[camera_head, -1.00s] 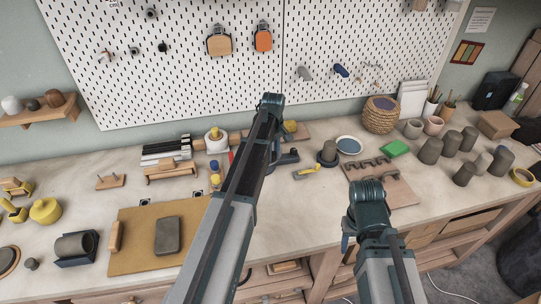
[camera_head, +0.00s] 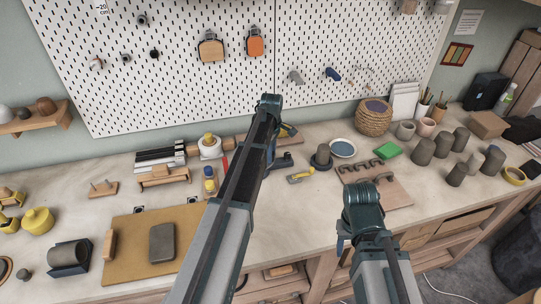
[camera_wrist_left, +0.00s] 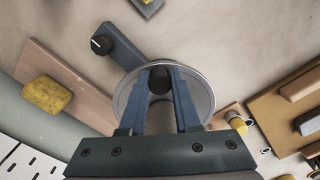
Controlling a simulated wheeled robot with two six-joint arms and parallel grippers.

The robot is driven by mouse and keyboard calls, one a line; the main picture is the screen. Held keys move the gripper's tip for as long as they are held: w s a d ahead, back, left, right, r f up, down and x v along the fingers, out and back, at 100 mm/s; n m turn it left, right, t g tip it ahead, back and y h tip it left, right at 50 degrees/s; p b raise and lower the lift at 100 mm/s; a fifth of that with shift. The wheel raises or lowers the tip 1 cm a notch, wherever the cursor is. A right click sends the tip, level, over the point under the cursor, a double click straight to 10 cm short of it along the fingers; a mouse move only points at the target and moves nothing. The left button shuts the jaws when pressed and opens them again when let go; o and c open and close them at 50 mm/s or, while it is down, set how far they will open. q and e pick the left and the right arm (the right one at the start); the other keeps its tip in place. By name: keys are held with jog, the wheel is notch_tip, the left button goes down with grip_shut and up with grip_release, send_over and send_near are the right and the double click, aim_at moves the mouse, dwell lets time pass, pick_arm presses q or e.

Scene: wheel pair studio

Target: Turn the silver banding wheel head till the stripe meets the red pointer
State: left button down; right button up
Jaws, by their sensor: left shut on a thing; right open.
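In the left wrist view the silver wheel head (camera_wrist_left: 206,103) is a round disc with a dark upright post (camera_wrist_left: 160,79) at its middle. My left gripper (camera_wrist_left: 161,82) is shut on that post, one blue finger on either side. A blue-grey bar (camera_wrist_left: 124,49) with a black knob reaches out from under the disc. I cannot make out the stripe or a red pointer there. In the head view my left arm hides the wheel head; the dark bar (camera_head: 284,162) shows beside it. My right gripper (camera_head: 344,243) is open, low in front of the bench and partly hidden.
A notched board (camera_head: 397,193) lies beyond my right arm. A tan board (camera_head: 128,265) lies at left. A pegboard rises behind.

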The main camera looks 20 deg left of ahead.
pick_arm(q)
jog(key=shift+w, duration=0.15)
dwell(0.5)
jog(key=c, duration=0.6)
grip_release()
jog(key=shift+c, duration=0.2)
notch_tip(320, 180, up, 14)
jog(key=p, duration=1.3)
jog(key=shift+p, duration=0.4)
jog(key=shift+f, duration=0.15)
